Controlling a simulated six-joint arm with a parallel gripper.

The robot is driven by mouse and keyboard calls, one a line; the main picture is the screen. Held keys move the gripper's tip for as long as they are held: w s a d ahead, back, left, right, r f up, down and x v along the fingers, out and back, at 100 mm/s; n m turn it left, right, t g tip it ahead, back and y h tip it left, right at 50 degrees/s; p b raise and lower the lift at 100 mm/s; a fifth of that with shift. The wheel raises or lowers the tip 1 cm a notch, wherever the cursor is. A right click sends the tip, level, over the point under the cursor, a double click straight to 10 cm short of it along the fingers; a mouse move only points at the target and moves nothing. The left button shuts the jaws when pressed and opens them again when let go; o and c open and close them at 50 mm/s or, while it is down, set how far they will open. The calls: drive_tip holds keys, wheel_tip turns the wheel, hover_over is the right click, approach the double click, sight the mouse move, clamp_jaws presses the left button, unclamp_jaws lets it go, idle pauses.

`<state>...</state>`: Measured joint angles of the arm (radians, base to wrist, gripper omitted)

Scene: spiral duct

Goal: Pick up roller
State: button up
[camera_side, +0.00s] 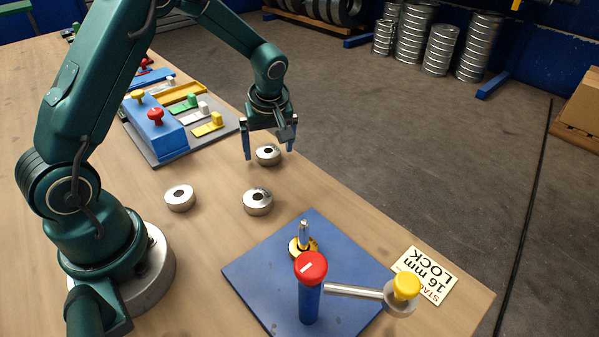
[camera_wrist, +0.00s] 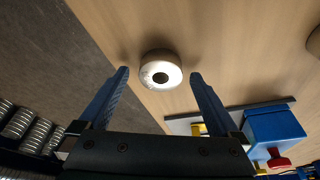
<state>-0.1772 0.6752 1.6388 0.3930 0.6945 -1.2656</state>
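Three silver ring-shaped rollers with dark centre holes lie flat on the wooden table: a far roller (camera_side: 268,155), a left roller (camera_side: 180,198) and a front roller (camera_side: 257,202). My gripper (camera_side: 269,153) is open, fingers pointing down, over the far roller. In the wrist view a roller (camera_wrist: 161,70) shows ahead of and between the two open fingertips (camera_wrist: 160,75), with a gap on each side. I cannot tell the exact height of the fingertips above the table. Nothing is held.
A blue plate (camera_side: 262,270) carries a metal pin, a red-capped post (camera_side: 310,268) and a yellow-knobbed arm (camera_side: 404,287). A "16 mm LOCK" card (camera_side: 426,274) lies beside it. A grey board (camera_side: 226,127) with a blue box (camera_side: 152,125) and coloured blocks stands behind. The table edge runs close to the far roller.

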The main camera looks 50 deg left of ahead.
clamp_jaws()
drive_tip(key=shift+r, duration=0.1)
